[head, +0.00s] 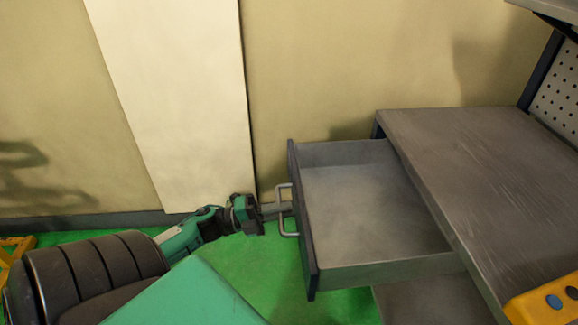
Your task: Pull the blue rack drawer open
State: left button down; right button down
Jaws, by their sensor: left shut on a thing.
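The rack drawer (370,215) stands well open, slid out to the left from under the worktop. It is grey inside, empty as far as I can see, and has a dark blue-grey front panel (299,215) seen nearly edge-on. A metal bar handle (288,234) sticks out of the front's left side. My left gripper (278,210) reaches in from the left and is shut on the handle. Its fingers hide part of the bar. My right gripper is not in view.
The grey worktop (480,170) is at the right, with a pegboard (558,85) behind it. A yellow box with buttons (545,302) sits at its lower right. A beige wall (340,60) stands close behind. Green floor (245,262) shows left of the drawer.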

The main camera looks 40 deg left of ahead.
pick_arm(q)
jog(key=c, duration=1.5)
grip_release()
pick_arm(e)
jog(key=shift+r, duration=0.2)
pick_arm(q)
jog(key=v, duration=1.3)
jog(key=shift+s+a, duration=0.2)
jog(key=shift+s, duration=0.15)
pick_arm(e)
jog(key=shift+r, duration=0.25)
pick_arm(q)
jog(key=shift+f, duration=0.1)
